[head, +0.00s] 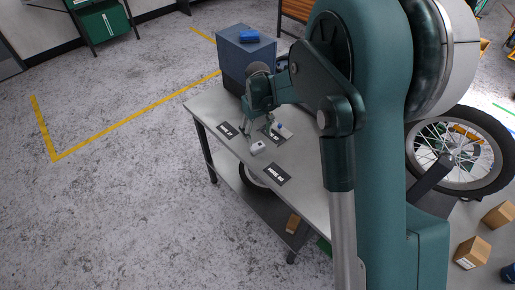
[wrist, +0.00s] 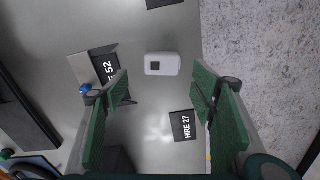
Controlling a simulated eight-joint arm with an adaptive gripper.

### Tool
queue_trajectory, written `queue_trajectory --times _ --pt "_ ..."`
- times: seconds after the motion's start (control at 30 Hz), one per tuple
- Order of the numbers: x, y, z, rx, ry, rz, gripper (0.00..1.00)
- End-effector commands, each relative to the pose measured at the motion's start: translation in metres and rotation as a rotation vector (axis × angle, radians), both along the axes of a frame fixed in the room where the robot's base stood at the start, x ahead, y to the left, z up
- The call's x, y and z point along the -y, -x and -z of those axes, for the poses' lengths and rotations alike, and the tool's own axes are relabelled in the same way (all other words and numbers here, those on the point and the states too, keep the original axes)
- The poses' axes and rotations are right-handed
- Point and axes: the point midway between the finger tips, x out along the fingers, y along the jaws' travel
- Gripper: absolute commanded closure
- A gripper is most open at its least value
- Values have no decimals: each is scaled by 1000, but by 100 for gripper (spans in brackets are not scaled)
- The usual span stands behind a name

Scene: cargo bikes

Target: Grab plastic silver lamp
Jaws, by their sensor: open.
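A small pale silver-white block with a dark square on its face, which looks like the lamp (head: 258,147), lies on the grey table (head: 208,104). In the wrist view the lamp (wrist: 162,64) shows whole, at upper middle, ahead of the fingertips and between their lines. My gripper (head: 257,122) is above the table, a little behind the lamp in the head view. Its green fingers (wrist: 160,84) are spread apart with nothing between them. The lamp appears apart from the fingers.
Dark label plates lie around the lamp, including HIRE 27 (wrist: 183,125) and one ending in 52 (wrist: 105,65). A small blue-tipped item (wrist: 86,88) is beside the left finger. A blue-grey box (head: 240,58) stands at the table's far end. Open floor lies left of the table.

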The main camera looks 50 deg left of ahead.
Motion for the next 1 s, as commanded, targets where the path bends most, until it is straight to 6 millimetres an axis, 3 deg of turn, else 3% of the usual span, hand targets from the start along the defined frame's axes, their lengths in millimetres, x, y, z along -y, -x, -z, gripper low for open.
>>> queue_trajectory --times 0.43,1.0 --pt "0 0 23 0 0 1 43" --pt "1 1 36 0 0 0 43"
